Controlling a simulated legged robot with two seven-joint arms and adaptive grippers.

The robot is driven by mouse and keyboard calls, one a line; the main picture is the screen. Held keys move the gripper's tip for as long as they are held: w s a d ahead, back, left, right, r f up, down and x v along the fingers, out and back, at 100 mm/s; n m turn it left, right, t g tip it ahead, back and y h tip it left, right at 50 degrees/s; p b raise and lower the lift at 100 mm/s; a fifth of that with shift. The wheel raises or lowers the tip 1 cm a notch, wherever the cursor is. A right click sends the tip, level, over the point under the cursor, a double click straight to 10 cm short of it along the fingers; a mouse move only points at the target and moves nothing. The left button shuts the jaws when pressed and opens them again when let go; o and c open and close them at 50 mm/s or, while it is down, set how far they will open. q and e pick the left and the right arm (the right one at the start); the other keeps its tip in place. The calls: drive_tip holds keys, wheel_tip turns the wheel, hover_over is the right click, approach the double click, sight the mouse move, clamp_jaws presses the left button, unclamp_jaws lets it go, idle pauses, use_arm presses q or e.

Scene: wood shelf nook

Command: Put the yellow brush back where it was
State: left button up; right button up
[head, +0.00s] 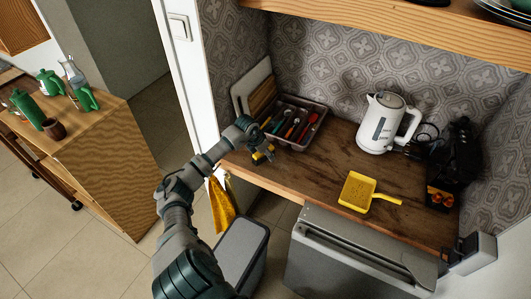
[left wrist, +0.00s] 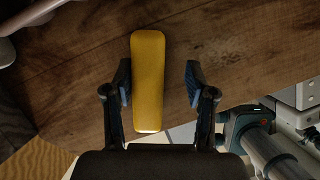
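The yellow brush (left wrist: 148,75) lies on the brown wooden counter near its front edge, as the left wrist view shows. In the head view only a small yellow part of it (head: 261,156) shows under my left gripper (head: 266,151). My left gripper (left wrist: 157,83) is open, its two fingers on either side of the brush. The brush is nearer the left finger, with a clear gap to the right finger. I cannot tell how high the fingers are above the counter. A yellow dustpan (head: 357,190) lies on the counter to the right. My right gripper is not in view.
A cutlery tray (head: 318,125) with several utensils stands behind my left gripper. A white kettle (head: 379,125) and a black appliance (head: 455,160) stand at the right. A yellow cloth (head: 220,204) hangs below the counter's front edge. The counter's middle is clear.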

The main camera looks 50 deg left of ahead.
use_arm(q)
drive_tip(key=shift+r, duration=0.15)
drive_tip(key=shift+s+r, duration=0.15)
drive_tip(key=shift+r, duration=0.15)
drive_tip(key=v, duration=1)
drive_tip(key=shift+s+a+r+b, duration=0.1)
drive_tip(key=shift+s+a+b, duration=0.15)
drive_tip(key=shift+b, duration=0.1)
drive_tip(key=shift+r, duration=0.35)
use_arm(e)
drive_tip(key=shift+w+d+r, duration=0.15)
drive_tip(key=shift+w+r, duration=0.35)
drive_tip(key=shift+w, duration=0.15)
use_arm(q)
drive_tip(key=shift+a, duration=0.2)
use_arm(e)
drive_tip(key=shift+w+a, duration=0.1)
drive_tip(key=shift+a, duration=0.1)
